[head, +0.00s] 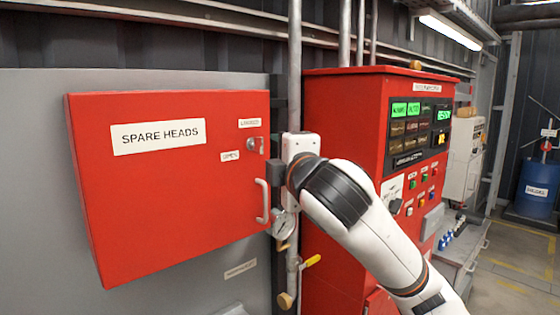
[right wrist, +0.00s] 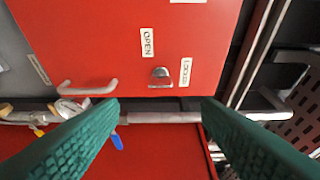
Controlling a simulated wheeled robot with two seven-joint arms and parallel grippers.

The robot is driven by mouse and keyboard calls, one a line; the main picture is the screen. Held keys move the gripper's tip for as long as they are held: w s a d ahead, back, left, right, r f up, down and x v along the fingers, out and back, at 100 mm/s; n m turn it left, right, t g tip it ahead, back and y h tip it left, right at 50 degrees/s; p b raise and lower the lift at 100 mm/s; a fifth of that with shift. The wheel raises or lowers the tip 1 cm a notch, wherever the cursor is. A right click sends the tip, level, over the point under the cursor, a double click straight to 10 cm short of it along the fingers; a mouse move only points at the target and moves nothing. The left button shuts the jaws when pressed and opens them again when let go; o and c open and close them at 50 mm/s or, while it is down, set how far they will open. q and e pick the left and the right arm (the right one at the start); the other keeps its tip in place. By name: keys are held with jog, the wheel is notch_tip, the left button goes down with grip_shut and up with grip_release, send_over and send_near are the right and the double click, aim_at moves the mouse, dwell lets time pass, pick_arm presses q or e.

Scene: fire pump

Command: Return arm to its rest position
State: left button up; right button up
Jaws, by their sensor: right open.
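My right arm (head: 375,225) reaches in from the lower right in the head view. Its right gripper (head: 277,173) is in front of the right edge of the red SPARE HEADS cabinet (head: 165,220), beside the door's pull handle (head: 264,203). In the right wrist view the two green fingers of the right gripper (right wrist: 160,106) are wide apart with nothing between them. The cabinet's small metal latch (right wrist: 160,77) lies ahead of the gap, between the OPEN (right wrist: 147,42) and LOCKED (right wrist: 185,72) labels. The cabinet door looks shut. My left arm and gripper are not seen.
A red control panel (head: 340,115) with lit displays stands right of the cabinet, close behind my arm. A vertical pipe (head: 294,60), a gauge (head: 284,224) and a yellow-handled valve (head: 311,261) are near the gripper. A blue drum (head: 536,190) stands far right. Floor shows at right.

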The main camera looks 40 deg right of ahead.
jog(key=a+f+m+g+y, duration=0.1)
jog(key=a+f+g, duration=0.15)
jog(key=f, duration=0.85)
jog(key=a+f+m+g+y, duration=0.2)
jog(key=a+f, duration=0.1)
jog(key=f, duration=0.7)
jog(key=a+f+m+g+y, duration=0.1)
jog(key=a+f+g, duration=0.15)
jog(key=f, duration=0.85)
jog(key=s+a+f+m+g+y, duration=0.1)
jog(key=s+a+f+m+g, duration=0.25)
jog(key=s+f, duration=0.8)
jog(key=s+a+f+m+g+y, duration=0.1)
jog(key=s+a+f+m+g, duration=0.3)
jog(key=s+f, duration=0.7)
notch_tip(320, 180, down, 33)
jog(key=s+d+b, duration=0.2)
jog(key=s+b, duration=0.1)
jog(key=b, duration=0.3)
jog(key=s+d+f+g+b, duration=0.1)
jog(key=s+d+f+b, duration=0.2)
jog(key=s+f, duration=1.2)
notch_tip(320, 180, down, 4)
jog(key=shift+s+r+g+b, duration=0.2)
jog(key=shift+g+b, duration=0.15)
jog(key=shift+b, duration=0.2)
